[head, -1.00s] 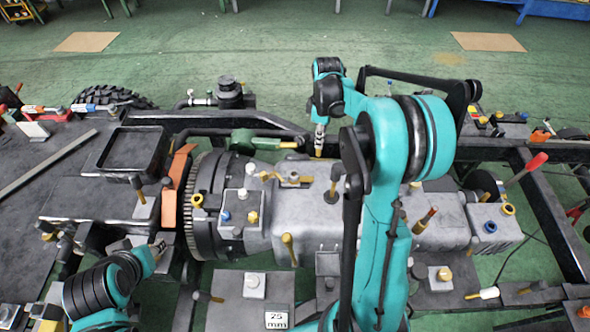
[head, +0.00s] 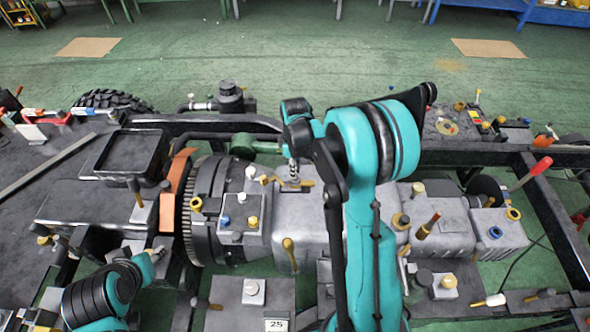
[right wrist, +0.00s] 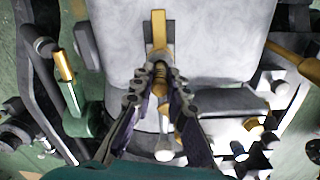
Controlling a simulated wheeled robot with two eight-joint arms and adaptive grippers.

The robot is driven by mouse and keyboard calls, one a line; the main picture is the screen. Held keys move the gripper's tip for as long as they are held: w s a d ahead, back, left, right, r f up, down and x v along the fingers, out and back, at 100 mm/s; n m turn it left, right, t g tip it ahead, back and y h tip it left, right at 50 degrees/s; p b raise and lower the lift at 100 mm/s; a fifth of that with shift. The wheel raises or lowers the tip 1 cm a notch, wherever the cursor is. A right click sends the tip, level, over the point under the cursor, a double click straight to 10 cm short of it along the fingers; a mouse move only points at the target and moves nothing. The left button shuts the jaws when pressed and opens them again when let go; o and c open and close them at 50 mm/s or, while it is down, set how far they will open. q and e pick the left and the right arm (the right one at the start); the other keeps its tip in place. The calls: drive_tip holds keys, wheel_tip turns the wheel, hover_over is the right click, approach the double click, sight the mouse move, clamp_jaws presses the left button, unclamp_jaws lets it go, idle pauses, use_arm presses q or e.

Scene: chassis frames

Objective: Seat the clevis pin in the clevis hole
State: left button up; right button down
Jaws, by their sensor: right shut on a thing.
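My right gripper (head: 293,180) is over the top of the grey gearbox housing (head: 300,235), at a small fitting with brass arms (head: 306,184) that looks like the clevis. In the right wrist view the right gripper (right wrist: 160,75) is shut on a brass, ribbed piece, likely the clevis pin (right wrist: 160,71). A brass strip (right wrist: 158,30) extends beyond the fingertips. The fingers hide the clevis hole and the pin's lower end, so I cannot tell whether the pin is in the hole. My left gripper (head: 157,253) is low at left, apart from the housing; its jaws are too small to read.
Several brass, blue and white knobs and handles stand on the housing, including a brass-handled tool (head: 428,227) at right. A ring gear (head: 190,215) is at its left. Black chassis rails (head: 485,150) run behind. A black tray (head: 130,152) is at left.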

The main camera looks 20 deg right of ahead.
drive_tip(key=shift+s, duration=0.1)
drive_tip(key=c, duration=1.5)
unclamp_jaws()
drive_tip(key=shift+f, duration=0.1)
